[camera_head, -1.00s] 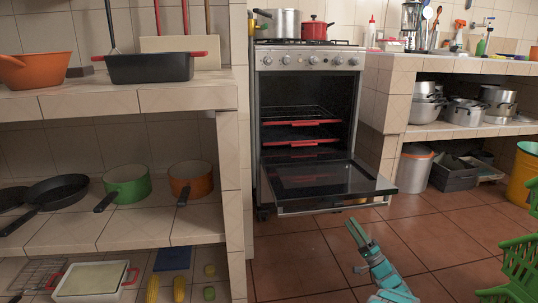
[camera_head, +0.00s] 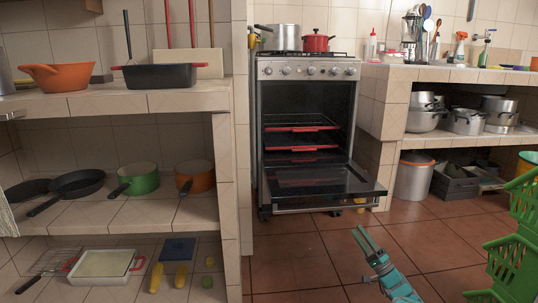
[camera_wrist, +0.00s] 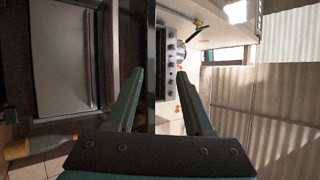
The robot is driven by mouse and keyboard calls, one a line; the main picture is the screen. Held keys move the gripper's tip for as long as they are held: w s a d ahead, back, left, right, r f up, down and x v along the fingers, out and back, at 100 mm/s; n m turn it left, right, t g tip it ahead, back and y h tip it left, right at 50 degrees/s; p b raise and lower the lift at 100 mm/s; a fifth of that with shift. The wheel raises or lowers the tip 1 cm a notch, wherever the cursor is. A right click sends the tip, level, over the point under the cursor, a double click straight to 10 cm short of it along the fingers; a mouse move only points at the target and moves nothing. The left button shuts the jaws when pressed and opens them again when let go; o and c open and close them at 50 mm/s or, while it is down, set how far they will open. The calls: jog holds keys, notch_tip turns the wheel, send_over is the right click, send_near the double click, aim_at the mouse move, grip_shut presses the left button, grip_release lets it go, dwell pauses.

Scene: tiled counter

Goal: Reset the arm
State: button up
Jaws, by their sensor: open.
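My gripper (camera_head: 362,239) is at the lower middle right of the head view, in front of the stove and above the tiled floor. Its teal fingers are apart and nothing is between them. In the wrist view, the two green fingers of my gripper (camera_wrist: 158,100) also stand apart and empty. The stove (camera_head: 307,95) has its oven door (camera_head: 325,188) hanging open, and red-edged racks (camera_head: 300,128) show inside. My gripper is apart from the door, to its lower right in the picture.
Shelves at left hold an orange bowl (camera_head: 67,77), a black pan (camera_head: 158,76), a green pot (camera_head: 138,179) and skillets. Green crates (camera_head: 512,262) stand at the right edge. A bin (camera_head: 413,178) stands under the right counter. Red floor tiles (camera_head: 300,262) are clear ahead.

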jog(key=s+a+r+n+g+y, duration=0.1)
jog(key=a+r+g+y, duration=0.2)
jog(key=a+r+g, duration=0.55)
jog(key=s+a+r+n+g+y, duration=0.15)
jog(key=a+r, duration=0.35)
jog(key=a, duration=0.9)
jog(key=s+a+r+n+g+h, duration=0.15)
jog(key=s+a+r+g, duration=0.3)
jog(key=s+a, duration=0.45)
jog(key=s+a+r+n+g, duration=0.3)
jog(key=s+a+g, duration=0.35)
jog(key=s, duration=0.35)
jog(key=s+f+n+g+h, duration=0.15)
jog(key=s+h, duration=0.25)
jog(key=s, duration=0.7)
jog(key=s+f+g+h, duration=0.15)
jog(key=s+h, duration=0.25)
jog(key=s, duration=0.8)
jog(key=s+d+f+t+h, duration=0.1)
jog(key=s+d+f+h, duration=0.3)
jog(key=s+d, duration=0.55)
jog(key=s+d+f+t+h, duration=0.1)
jog(key=s+d+f+h, duration=0.2)
jog(key=s+d+h, duration=0.5)
notch_tip(320, 180, up, 14)
jog(key=s+d+y+p, duration=0.1)
jog(key=d+y+p, duration=0.1)
jog(key=p, duration=1.2)
jog(key=shift+d+r+m, duration=0.2)
jog(key=shift+m, duration=0.15)
